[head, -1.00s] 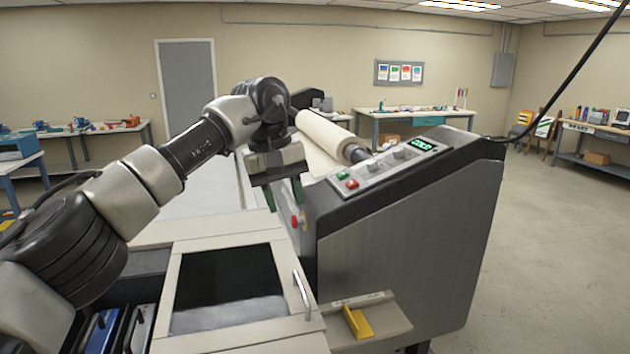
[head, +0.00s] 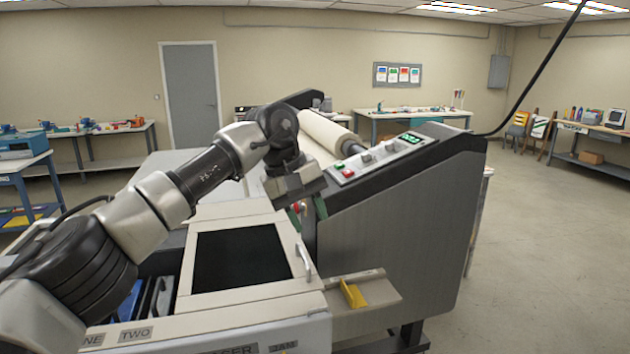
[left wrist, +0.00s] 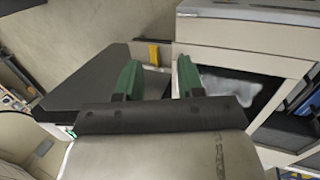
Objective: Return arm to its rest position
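My left arm comes in from the left in the head view. Its gripper (head: 308,210) hangs in front of the laminator's near end, beside a red knob (head: 297,207) that it partly covers. In the left wrist view the two green fingers (left wrist: 158,80) stand well apart with nothing between them, so the gripper is open and empty. Whether it touches the laminator (head: 400,220) cannot be told. My right gripper is in neither view.
A dark-windowed cabinet (head: 180,305) stands below the arm. A small shelf (head: 375,296) holds a yellow piece (head: 353,293). The laminator's control panel (head: 385,155) and pale roll (head: 325,132) are close behind the gripper. Open floor (head: 550,250) lies to the right.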

